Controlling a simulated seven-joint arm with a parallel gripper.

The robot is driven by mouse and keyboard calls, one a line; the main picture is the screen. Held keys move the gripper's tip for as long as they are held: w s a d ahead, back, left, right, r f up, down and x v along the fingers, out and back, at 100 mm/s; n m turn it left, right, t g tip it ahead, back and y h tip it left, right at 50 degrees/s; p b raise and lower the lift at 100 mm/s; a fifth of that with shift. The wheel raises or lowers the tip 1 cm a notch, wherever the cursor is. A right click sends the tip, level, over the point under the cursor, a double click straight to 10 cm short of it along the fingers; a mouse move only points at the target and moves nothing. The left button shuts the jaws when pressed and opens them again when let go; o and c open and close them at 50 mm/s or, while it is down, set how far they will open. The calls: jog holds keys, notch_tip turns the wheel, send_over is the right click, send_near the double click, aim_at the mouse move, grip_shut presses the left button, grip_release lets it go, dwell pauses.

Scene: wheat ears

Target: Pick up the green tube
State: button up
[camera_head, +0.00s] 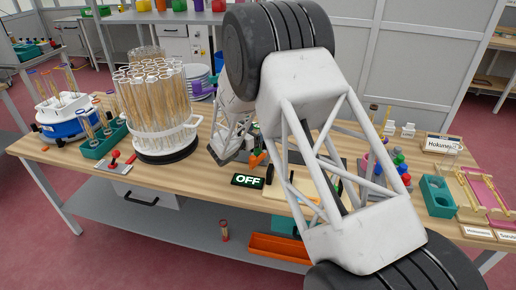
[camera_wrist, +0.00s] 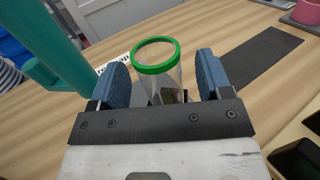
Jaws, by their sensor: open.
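The green tube (camera_wrist: 156,68) is a clear tube with a bright green rim and something dark inside. It stands in the wrist view between the two blue finger pads of my gripper (camera_wrist: 163,72). The pads are apart, with a gap to the tube visible on the right side; on the left the pad is close to it, and I cannot tell if they touch. The tube's lower part is hidden behind my gripper's dark bar. In the head view my arm covers the middle of the table, and I cannot make out the green tube there.
A teal post (camera_wrist: 50,45) rises close at the left in the wrist view. A dark mat (camera_wrist: 262,55) lies to the right. In the head view, a round rack of tubes (camera_head: 165,150) stands left of my arm, and an OFF sign (camera_head: 247,181) is near the table's front edge.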

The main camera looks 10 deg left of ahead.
jog(key=shift+x, duration=1.3)
jog(key=c, duration=1.2)
jog(key=shift+c, duration=0.2)
jog(key=shift+s+a+r, duration=0.4)
jog(key=shift+s+r, duration=0.3)
jog(key=shift+r, duration=0.1)
jog(key=s+a+r, duration=0.6)
jog(key=s, duration=0.4)
jog(key=shift+s+a+r, duration=0.15)
jog(key=shift+s+r, duration=0.05)
jog(key=shift+s, duration=0.15)
